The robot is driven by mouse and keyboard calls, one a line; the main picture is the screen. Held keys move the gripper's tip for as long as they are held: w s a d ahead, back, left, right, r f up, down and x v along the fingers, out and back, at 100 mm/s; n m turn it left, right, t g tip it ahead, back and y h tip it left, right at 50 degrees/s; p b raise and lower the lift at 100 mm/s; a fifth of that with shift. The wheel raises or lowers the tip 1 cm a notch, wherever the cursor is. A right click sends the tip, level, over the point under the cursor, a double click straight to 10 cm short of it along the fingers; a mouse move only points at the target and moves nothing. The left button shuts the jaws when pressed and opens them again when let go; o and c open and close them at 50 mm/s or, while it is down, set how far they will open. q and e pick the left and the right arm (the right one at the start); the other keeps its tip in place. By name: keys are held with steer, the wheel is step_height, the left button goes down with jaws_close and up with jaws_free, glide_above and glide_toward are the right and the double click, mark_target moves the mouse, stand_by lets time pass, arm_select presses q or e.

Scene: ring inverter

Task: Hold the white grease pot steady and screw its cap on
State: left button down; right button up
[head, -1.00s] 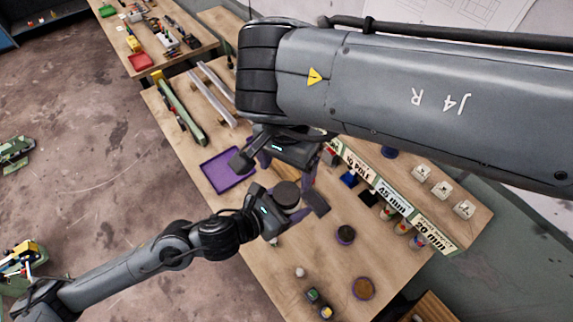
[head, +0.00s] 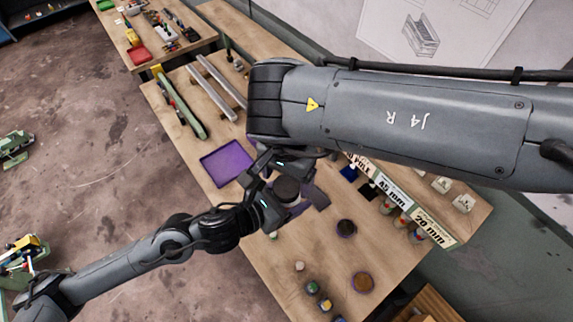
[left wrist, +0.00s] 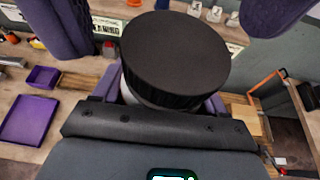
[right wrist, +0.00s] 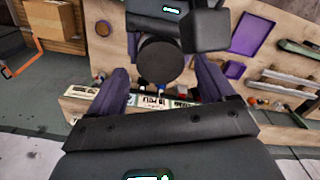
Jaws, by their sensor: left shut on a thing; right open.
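The black round cap (head: 287,190) sits on top of the grease pot, and it fills the middle of the left wrist view (left wrist: 175,55). Only a sliver of the white pot (left wrist: 128,92) shows below it, so I cannot tell how far the cap is screwed on. My left gripper (head: 275,206) is shut on the pot and holds it above the table. My right gripper (right wrist: 160,88) is open, its purple fingers on either side of the cap with visible gaps. The cap also shows between them in the right wrist view (right wrist: 160,60).
A purple tray (head: 228,163) lies on the wooden table beyond the grippers. A dark round piece (head: 346,228), a purple-rimmed round dish (head: 362,282) and several small bottles (head: 313,288) stand nearer. The table between is partly clear.

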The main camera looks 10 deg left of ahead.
steer(key=shift+f, duration=1.1)
steer(key=c, duration=1.1)
steer(key=m, duration=0.4)
steer(key=shift+m, duration=0.4)
steer(key=m, duration=0.5)
steer(key=o, duration=1.2)
